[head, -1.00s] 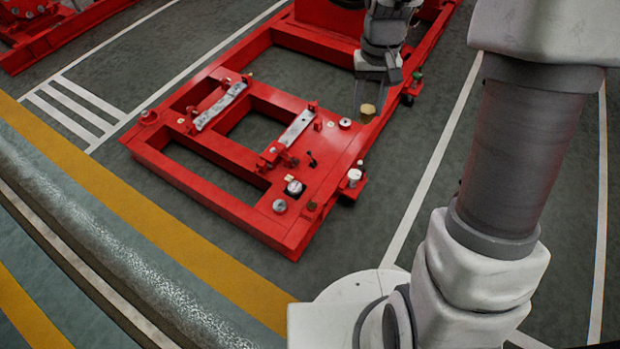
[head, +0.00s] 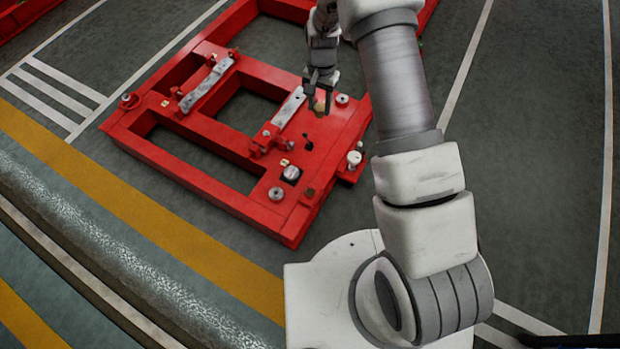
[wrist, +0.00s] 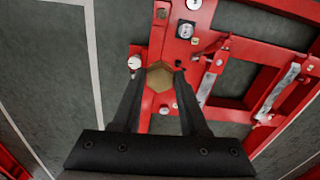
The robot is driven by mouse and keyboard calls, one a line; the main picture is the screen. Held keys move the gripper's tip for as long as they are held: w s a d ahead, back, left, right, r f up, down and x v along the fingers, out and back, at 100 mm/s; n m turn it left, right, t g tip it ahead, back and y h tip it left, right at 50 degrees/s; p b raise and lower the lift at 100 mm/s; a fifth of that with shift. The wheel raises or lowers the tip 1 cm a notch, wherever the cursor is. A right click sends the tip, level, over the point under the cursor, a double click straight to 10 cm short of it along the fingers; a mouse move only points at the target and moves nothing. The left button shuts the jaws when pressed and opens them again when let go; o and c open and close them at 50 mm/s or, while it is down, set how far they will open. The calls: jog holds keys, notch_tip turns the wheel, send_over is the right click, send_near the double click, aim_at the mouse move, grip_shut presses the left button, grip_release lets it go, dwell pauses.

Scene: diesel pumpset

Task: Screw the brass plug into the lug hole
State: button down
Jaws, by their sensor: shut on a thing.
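My gripper (head: 320,98) is shut on the brass plug (head: 319,107), a hexagonal piece seen between the fingertips. In the wrist view the plug (wrist: 160,76) shows its broad brass face between the dark fingers of my gripper (wrist: 160,88). The plug appears above the right part of the red pumpset frame (head: 330,142); its exact height over the frame cannot be told. A side lug with a white-topped fitting (head: 354,160) stands out from the frame's right edge. I cannot pick out the lug hole in either view.
Grey bars (head: 289,106) with red clamps lie on the frame. A black-and-white gauge-like part (head: 291,174), a small black lever (head: 307,145) and round grey fittings (head: 276,193) rise from the red deck. Open floor (head: 520,190) lies to the right.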

jog(key=s+a+f+m+b, duration=0.1)
jog(key=s+f+m, duration=0.1)
jog(key=f, duration=1.4)
jog(key=s+a+f+m+b, duration=0.1)
jog(key=f+m, duration=0.4)
jog(key=f, duration=1)
jog(key=shift+s+a+f+b, duration=0.4)
jog(key=shift+s+a, duration=0.15)
jog(key=shift+s, duration=0.55)
jog(key=shift+f+b, duration=0.1)
jog(key=shift+b, duration=0.2)
